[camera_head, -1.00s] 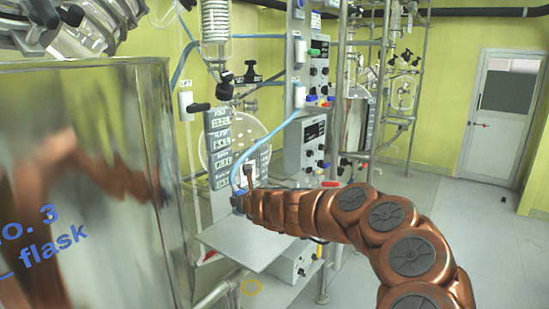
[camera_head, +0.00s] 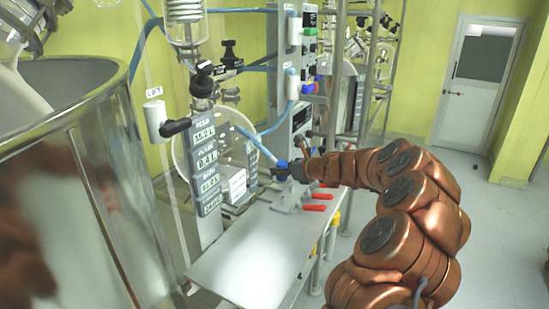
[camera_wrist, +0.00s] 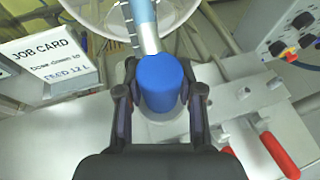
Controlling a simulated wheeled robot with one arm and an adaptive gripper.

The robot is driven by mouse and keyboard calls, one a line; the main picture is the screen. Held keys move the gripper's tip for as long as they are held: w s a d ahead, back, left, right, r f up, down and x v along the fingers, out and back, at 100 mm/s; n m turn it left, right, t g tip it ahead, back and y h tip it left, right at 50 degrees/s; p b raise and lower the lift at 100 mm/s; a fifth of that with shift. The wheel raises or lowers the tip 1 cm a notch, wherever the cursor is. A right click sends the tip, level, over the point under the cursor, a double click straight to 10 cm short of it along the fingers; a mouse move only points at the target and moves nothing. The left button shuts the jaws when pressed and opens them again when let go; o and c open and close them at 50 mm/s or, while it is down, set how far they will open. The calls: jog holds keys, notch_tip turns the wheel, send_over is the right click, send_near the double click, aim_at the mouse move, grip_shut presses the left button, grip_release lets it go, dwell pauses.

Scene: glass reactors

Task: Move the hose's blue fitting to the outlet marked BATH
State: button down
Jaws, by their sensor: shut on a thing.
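The blue fitting (camera_wrist: 160,85) is at the end of the light-blue hose (camera_wrist: 143,22) and stands between my fingers in the wrist view. My gripper (camera_wrist: 160,105) is shut on it. I cannot make out an outlet marked BATH; a small readout (camera_head: 209,183) on the grey column seems to carry that word.
A job card (camera_wrist: 48,55) stands at left in the wrist view. The bench plate (camera_head: 245,260) is bare in front.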

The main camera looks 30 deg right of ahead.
aim_at(283, 161)
jog(key=shift+w+d, duration=0.1)
jog(key=shift+d, duration=0.35)
jog(key=shift+r, duration=0.1)
jog(key=shift+a+r, duration=0.1)
jog(key=shift+r, duration=0.1)
jog(key=shift+r+p, duration=0.35)
jog(key=shift+r, duration=0.45)
jog(key=shift+r+p, duration=0.85)
jog(key=shift+p, duration=0.2)
